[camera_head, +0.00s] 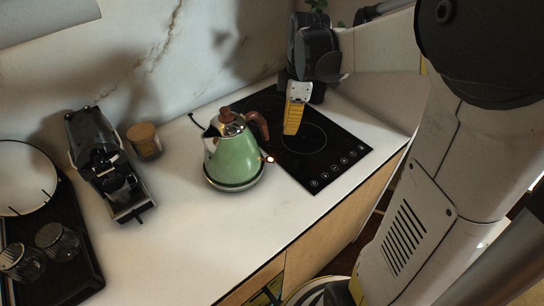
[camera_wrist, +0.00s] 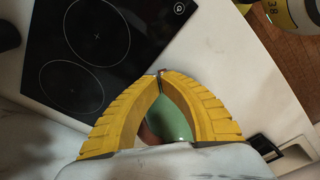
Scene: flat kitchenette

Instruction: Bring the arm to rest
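My gripper (camera_head: 292,131) hangs over the black cooktop (camera_head: 340,165), to the right of the green kettle (camera_head: 234,160). My arm reaches to it from the right side of the head view. In the wrist view, the two yellow fingers (camera_wrist: 160,74) arch together and their tips meet, with nothing visible held between them. The kettle (camera_wrist: 170,118) shows through the gap between the fingers, partly hidden by them. In the head view it stands upright on the white counter, its brown handle towards the cooktop, apart from my gripper.
A coffee machine (camera_head: 104,160), a wooden-lidded jar (camera_head: 144,140) and a dark tray (camera_head: 80,262) with glasses and a white plate (camera_head: 22,178) stand at the left. The front counter (camera_head: 190,255) is clear. A marble wall (camera_head: 150,50) rises behind.

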